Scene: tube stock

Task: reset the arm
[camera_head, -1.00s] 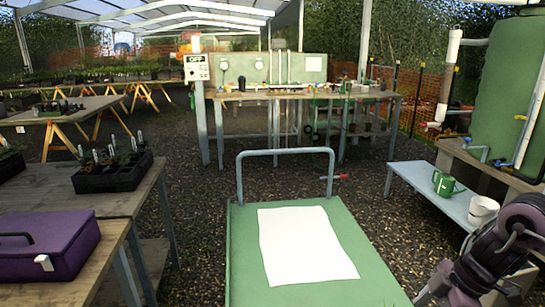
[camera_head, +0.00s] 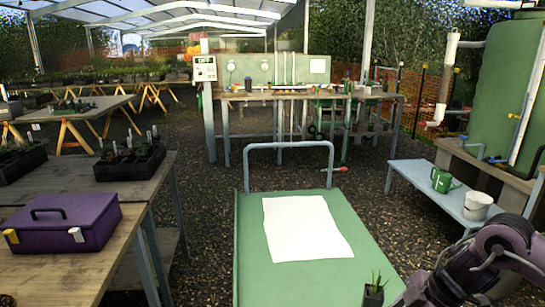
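My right arm comes in at the lower right of the head view as bulky purple-grey links, sloping down and left past the right edge of the green cart (camera_head: 262,280). I make out no fingers at its lower end, which runs off the bottom edge. My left arm and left gripper do not show. A small potted plant (camera_head: 373,294) with thin green leaves in a dark pot is at the cart's lower right, beside my arm. Whether anything touches it, I cannot tell. A white sheet (camera_head: 305,228) lies on the cart.
A purple case (camera_head: 65,222) sits on the left wooden bench, with black plant trays (camera_head: 130,164) behind it. A green mug (camera_head: 444,181) and white pots (camera_head: 478,205) stand on the low grey bench at right. A blue-grey handle rises at the cart's far end. Gravel lies around it.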

